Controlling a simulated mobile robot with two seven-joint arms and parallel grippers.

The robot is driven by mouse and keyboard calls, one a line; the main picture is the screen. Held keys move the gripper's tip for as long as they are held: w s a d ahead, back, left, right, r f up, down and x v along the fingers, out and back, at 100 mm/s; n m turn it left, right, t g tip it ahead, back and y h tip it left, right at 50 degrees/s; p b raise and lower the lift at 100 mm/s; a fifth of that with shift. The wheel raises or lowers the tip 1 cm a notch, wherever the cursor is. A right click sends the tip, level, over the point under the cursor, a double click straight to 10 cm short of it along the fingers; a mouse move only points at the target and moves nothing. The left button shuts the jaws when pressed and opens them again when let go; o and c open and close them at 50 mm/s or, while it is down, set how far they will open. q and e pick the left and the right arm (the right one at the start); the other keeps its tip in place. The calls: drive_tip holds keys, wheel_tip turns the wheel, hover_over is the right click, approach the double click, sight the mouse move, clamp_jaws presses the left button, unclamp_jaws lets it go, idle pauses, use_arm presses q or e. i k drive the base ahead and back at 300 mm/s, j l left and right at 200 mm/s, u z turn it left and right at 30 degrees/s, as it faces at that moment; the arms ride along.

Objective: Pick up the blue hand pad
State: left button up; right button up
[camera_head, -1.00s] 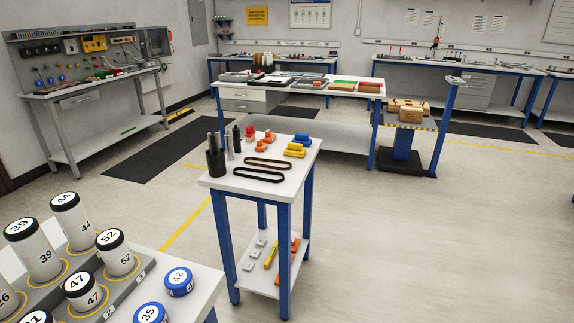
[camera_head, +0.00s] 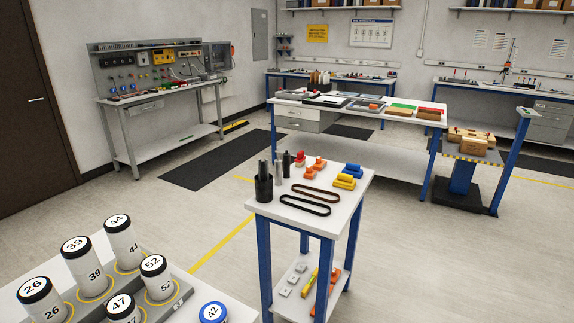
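A small blue block-like piece (camera_head: 353,168), which could be the blue hand pad, lies at the back right of the small white-topped table (camera_head: 345,208). It is right behind similar yellow pieces (camera_head: 345,182); I cannot tell if they touch. It is too small to make out its exact shape. Neither of my grippers shows in this view.
The small table also holds a dark cup (camera_head: 264,188), orange pieces (camera_head: 305,173) and two dark belts (camera_head: 305,209). Numbered canisters (camera_head: 92,270) stand on a nearer table at the lower left. Open floor (camera_head: 450,270) lies to the right.

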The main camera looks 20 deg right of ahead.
sight(354, 170)
drive_tip(key=i+l+u, duration=0.25)
drive_tip(key=l, duration=0.2)
drive_tip(key=i+l+u, duration=0.1)
drive_tip(key=l+u, duration=0.2)
drive_tip(key=l, duration=0.2)
drive_tip(key=i+l+u, duration=0.1)
drive_tip(key=l+u, duration=0.15)
drive_tip(key=l, duration=0.25)
drive_tip(key=l+u, duration=0.3)
drive_tip(key=l, duration=0.2)
drive_tip(key=l+u, duration=0.2)
drive_tip(key=l, duration=2)
